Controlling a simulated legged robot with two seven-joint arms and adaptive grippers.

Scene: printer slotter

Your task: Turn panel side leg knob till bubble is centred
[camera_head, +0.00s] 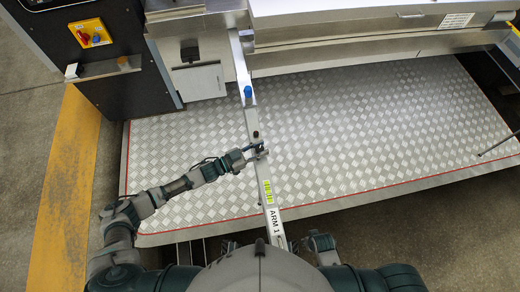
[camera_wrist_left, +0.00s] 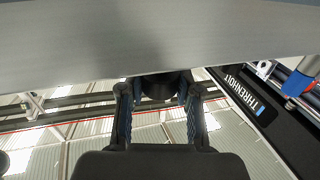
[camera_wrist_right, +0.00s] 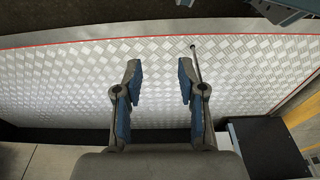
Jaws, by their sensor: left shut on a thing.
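A long pale metal arm marked "ARM 1" (camera_head: 273,219) runs from the machine toward me. My left gripper (camera_head: 260,150) is at the side of this arm, near a small black knob (camera_head: 256,134). In the left wrist view my left gripper (camera_wrist_left: 158,98) is shut on a dark round knob (camera_wrist_left: 160,84) just under a broad grey metal surface (camera_wrist_left: 130,40). A yellow-green strip (camera_head: 268,191) lies on the arm; I cannot tell whether it is a level, and no bubble can be made out. My right gripper (camera_wrist_right: 158,75) is open and empty in the right wrist view.
A blue knob (camera_head: 248,91) stands farther along the arm. A checkered metal platform (camera_head: 380,125) with a red edge line lies below, mostly clear. A thin rod (camera_wrist_right: 194,60) rises beyond my right gripper.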

